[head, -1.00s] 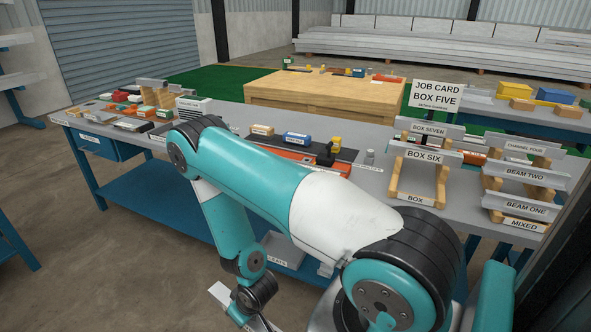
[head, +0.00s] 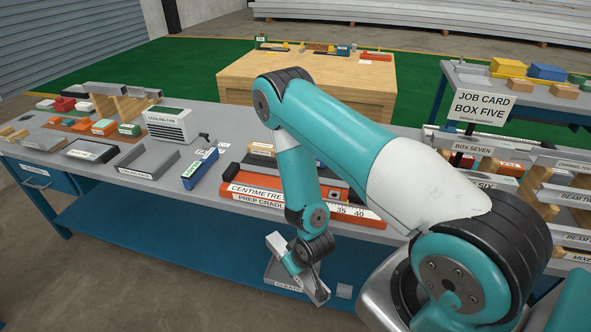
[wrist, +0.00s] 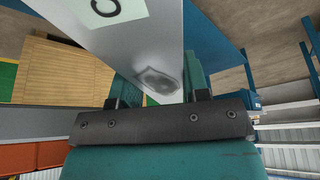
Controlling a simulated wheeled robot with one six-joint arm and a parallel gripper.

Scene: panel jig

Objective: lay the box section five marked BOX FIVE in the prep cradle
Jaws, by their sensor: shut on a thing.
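My gripper (wrist: 158,100) is shut on a grey metal section (wrist: 92,50) in the wrist view. Its pale green label shows only part of a round letter, so its full marking cannot be read. A dark oval patch shows on its face near the jaws. In the head view my gripper (head: 291,263) is low, in front of the bench's front edge, with a pale end of the section (head: 274,242) sticking out. The orange-red prep cradle (head: 228,186) lies on the bench, up and left of the gripper. My arm hides part of it.
A centimetre scale (head: 362,213) runs along the cradle's front. A blue block (head: 201,168) and a cooling fin box (head: 168,125) stand left of it. Racks of labelled sections (head: 545,172) stand right, by the BOX FIVE job card (head: 483,106). A cleats tray (head: 284,283) is below the bench.

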